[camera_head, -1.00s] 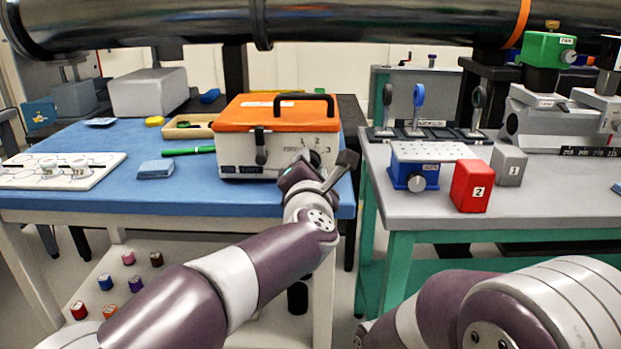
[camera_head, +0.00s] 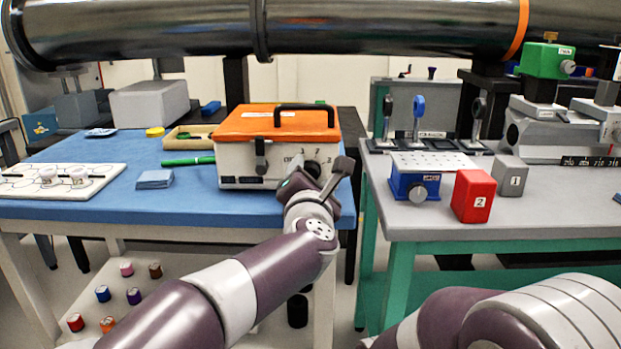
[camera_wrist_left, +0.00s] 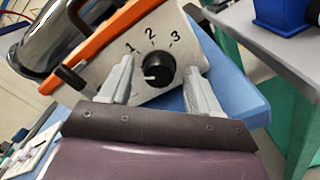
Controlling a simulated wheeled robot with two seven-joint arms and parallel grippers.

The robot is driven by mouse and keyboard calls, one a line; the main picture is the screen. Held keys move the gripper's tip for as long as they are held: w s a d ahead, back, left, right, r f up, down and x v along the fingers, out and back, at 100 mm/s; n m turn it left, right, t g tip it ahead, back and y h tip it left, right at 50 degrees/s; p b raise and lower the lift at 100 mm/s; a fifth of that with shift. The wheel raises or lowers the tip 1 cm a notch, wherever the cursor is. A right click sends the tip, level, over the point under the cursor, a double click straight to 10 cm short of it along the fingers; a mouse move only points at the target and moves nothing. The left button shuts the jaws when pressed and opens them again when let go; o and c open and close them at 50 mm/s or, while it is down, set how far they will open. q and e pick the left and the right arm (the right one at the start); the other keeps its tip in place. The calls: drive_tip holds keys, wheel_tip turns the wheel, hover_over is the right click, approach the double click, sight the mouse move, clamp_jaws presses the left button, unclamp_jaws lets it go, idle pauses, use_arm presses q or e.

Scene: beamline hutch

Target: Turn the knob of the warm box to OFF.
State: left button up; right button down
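The warm box (camera_head: 235,172) has a white body and an orange lid (camera_head: 265,124) with a black handle, and it stands on the blue table. Its black knob (camera_wrist_left: 159,70) is on the front face, with the numbers 1, 2 and 3 around it; an OFF mark cannot be made out. The knob's white pointer line is toward the lower left in the left wrist view. My left gripper (camera_wrist_left: 157,82) is open in front of the knob, with one finger on each side and no clear contact. In the head view the gripper (camera_head: 318,176) partly covers the knob. My right gripper is out of view.
A black latch (camera_head: 261,155) sits on the box front, left of the knob. A green marker (camera_head: 188,161) and a blue cloth (camera_head: 155,179) lie to the left. On the grey table at right stand a blue device (camera_head: 415,187) and a red block (camera_head: 473,196).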

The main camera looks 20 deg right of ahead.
use_arm(q)
drive_tip(key=shift+s, duration=0.1)
drive_tip(key=p+v, duration=0.1)
drive_tip(key=v, duration=1.1)
drive_tip(key=shift+s, duration=0.3)
drive_tip(key=shift+a, duration=0.15)
drive_tip(key=w+a+f+m+g+y+p, duration=0.15)
drive_tip(key=a+f+m+g, duration=0.65)
drive_tip(key=a+f+m, duration=0.9)
drive_tip(key=s+a+f+m+g+y, duration=0.4)
drive_tip(key=s+a+f+m+g, duration=0.35)
drive_tip(key=s+a+f, duration=0.75)
wheel_tip(320, 180, up, 40)
drive_tip(key=d+p, duration=0.1)
drive_tip(key=p, duration=3.7)
